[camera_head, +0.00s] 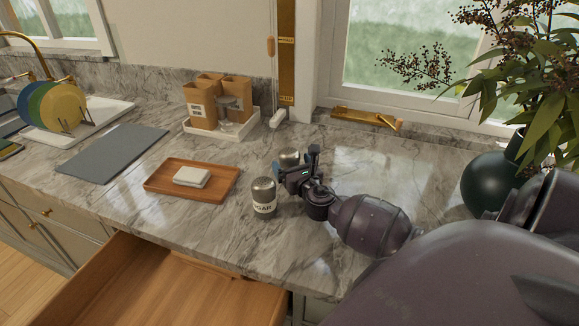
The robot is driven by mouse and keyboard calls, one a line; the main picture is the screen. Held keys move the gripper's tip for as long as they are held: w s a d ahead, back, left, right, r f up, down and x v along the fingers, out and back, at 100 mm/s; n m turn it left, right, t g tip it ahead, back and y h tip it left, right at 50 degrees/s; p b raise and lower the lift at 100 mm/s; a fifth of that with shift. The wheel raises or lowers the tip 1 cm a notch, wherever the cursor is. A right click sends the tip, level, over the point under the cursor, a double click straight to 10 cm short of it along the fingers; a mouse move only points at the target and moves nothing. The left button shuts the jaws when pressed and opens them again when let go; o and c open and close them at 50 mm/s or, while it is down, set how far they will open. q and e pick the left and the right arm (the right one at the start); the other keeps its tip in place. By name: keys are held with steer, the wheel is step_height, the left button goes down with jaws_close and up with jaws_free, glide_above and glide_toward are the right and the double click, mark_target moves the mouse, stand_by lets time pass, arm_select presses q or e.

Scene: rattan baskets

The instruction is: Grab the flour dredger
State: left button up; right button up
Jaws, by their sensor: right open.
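A metal shaker (264,197) with a dark top stands upright near the counter's front edge; its label reads like "SUGAR". A second metal shaker (290,157) stands behind it, mostly hidden by my right gripper; only its top and upper side show, and no label is readable. No flour label is visible on either. My right gripper (295,168) is open, in front of the second shaker in the picture. Whether its fingers touch or flank that shaker, I cannot tell. My left gripper is not in view.
A wooden tray (155,187) with a white block lies left of the shakers. A grey mat (100,165), a plate rack and a white tray (247,124) with boxes lie farther left and back. An open drawer (170,285) juts out in front. A dark vase (487,183) stands right.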

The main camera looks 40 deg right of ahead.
steer(key=shift+x, duration=1.2)
steer(key=shift+c, duration=0.2)
steer(key=c, duration=1)
steer(key=shift+c, duration=0.2)
